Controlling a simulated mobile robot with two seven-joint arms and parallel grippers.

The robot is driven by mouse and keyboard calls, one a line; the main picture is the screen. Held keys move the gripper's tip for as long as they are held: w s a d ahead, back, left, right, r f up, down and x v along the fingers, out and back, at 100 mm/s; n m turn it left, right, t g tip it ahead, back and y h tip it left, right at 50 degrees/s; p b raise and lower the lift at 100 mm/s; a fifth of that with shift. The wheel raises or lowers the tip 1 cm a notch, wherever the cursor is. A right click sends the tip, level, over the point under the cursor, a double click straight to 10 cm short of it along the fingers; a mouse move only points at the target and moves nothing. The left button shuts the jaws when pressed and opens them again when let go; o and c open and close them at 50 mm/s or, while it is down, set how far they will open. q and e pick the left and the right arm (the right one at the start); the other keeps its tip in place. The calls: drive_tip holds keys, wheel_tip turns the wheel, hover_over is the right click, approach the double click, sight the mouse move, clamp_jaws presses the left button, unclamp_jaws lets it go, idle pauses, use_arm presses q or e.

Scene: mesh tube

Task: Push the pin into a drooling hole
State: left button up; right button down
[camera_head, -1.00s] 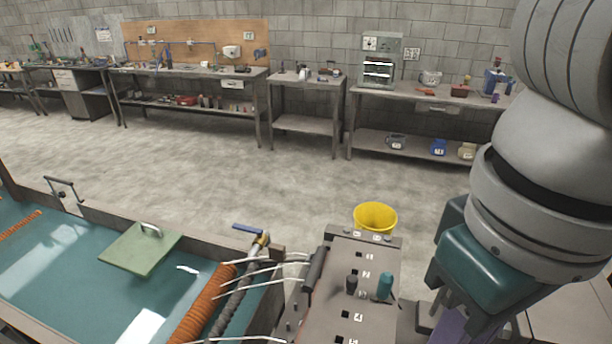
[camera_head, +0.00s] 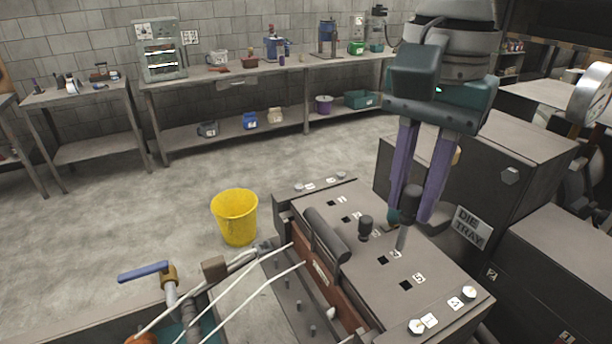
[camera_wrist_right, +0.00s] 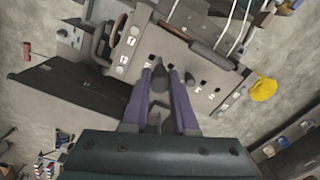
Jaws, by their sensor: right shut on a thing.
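My right gripper (camera_head: 408,220) points down over the dark die plate (camera_head: 350,240), its purple fingers shut on a dark pin (camera_head: 411,196). The pin has a round knob on top and a thinner grey shank, slightly tilted, reaching down near the plate. I cannot tell whether its tip touches the plate. In the right wrist view the gripper (camera_wrist_right: 161,68) has a dark knob between its fingers. Square holes with number labels run along the plate; one hole (camera_head: 406,286) lies in front of the pin. A black pin (camera_head: 366,227) stands in the plate left of the gripper. A teal pin is partly hidden behind the left finger.
A yellow bucket (camera_head: 235,217) stands on the floor at left. A dark box marked "DIE TRAY" (camera_head: 497,170) is close on the right.

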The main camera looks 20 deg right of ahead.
use_arm(q)
wheel_tip(320, 180, down, 10)
drive_tip(key=b, duration=0.8)
drive_tip(key=shift+d+f, duration=0.15)
drive_tip(key=shift+f, duration=0.1)
use_arm(e)
drive_tip(key=w+d+f+m, duration=0.2)
drive_tip(key=w+f+m, duration=0.2)
drive_tip(key=f, duration=0.4)
drive_tip(key=shift+w+d+m, duration=0.3)
drive_tip(key=shift+m, duration=0.5)
use_arm(q)
drive_tip(key=shift+d, duration=0.1)
use_arm(e)
drive_tip(key=shift+r, duration=0.1)
use_arm(q)
drive_tip(key=shift+f+b, duration=0.2)
drive_tip(key=shift+b, duration=0.1)
drive_tip(key=shift+f, duration=0.15)
use_arm(e)
drive_tip(key=shift+f, duration=0.2)
use_arm(q)
drive_tip(key=shift+f+b, duration=0.5)
drive_tip(key=shift+b, duration=0.15)
use_arm(e)
drive_tip(key=shift+f, duration=0.55)
use_arm(q)
drive_tip(key=shift+f+b, duration=0.3)
use_arm(e)
drive_tip(key=shift+f, duration=0.4)
